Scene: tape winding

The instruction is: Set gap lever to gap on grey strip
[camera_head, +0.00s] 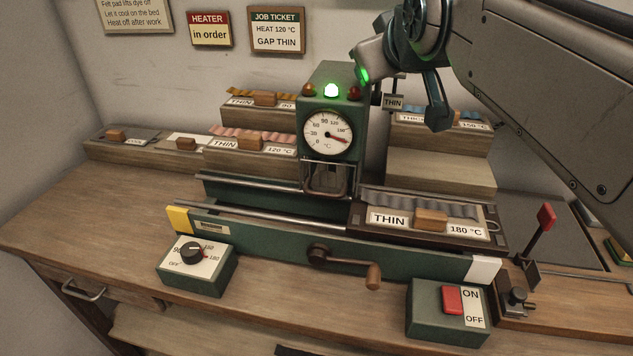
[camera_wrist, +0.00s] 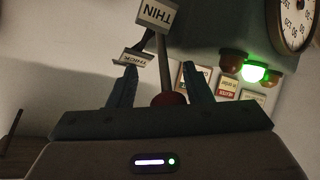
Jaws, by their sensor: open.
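The gap lever (camera_wrist: 162,62) is a thin rod with a red knob (camera_wrist: 170,99), seen in the wrist view. A THIN sign (camera_wrist: 158,14) and a THICK sign (camera_wrist: 131,58) are by it; I cannot tell its exact setting. My gripper (camera_wrist: 158,72) is open, with the knob between its fingers and no clear grip. In the head view my gripper hides the lever, and only the THIN sign (camera_head: 393,102) shows under it. The wavy grey strip (camera_head: 415,206) lies at the machine's right in a tray (camera_head: 459,245) labelled THIN, 180 °C.
The green dial housing (camera_head: 316,178) stands left of my gripper, its green lamp (camera_head: 331,90) lit. Strip trays stand on stepped wooden blocks behind. A heat knob (camera_head: 191,253), a crank (camera_head: 372,278), a red switch (camera_head: 453,300) and a red-knobbed lever (camera_head: 546,217) are nearer the front.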

